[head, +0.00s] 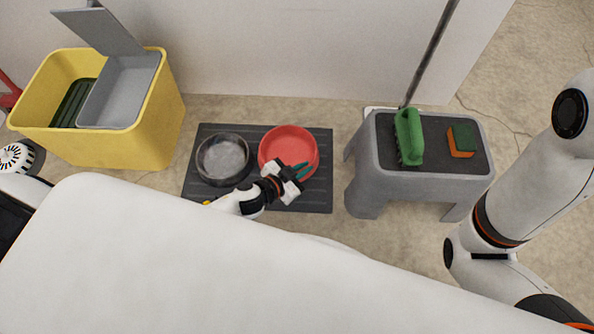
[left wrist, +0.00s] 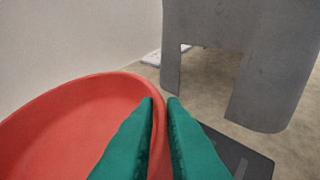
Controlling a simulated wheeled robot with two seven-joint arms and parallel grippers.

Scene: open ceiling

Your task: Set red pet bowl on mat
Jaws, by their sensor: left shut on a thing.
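The red pet bowl (head: 288,145) is over the right half of the dark mat (head: 319,195) in the head view. My left gripper (head: 300,170) is at the bowl's near right edge, its green fingers shut on the rim. In the left wrist view the red bowl (left wrist: 75,120) fills the left side, and the fingers (left wrist: 160,110) of my left gripper pinch its rim. I cannot tell whether the bowl's underside touches the mat. The mat (left wrist: 250,162) also shows at the lower right there. My right gripper is not in view; only my right arm shows.
A grey metal bowl (head: 223,157) stands on the mat's left half. A grey stool (head: 362,195) with a green brush (head: 409,137) and sponge (head: 461,140) stands to the right. A yellow bin (head: 158,135) is at the left. A white wall (head: 290,50) is behind.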

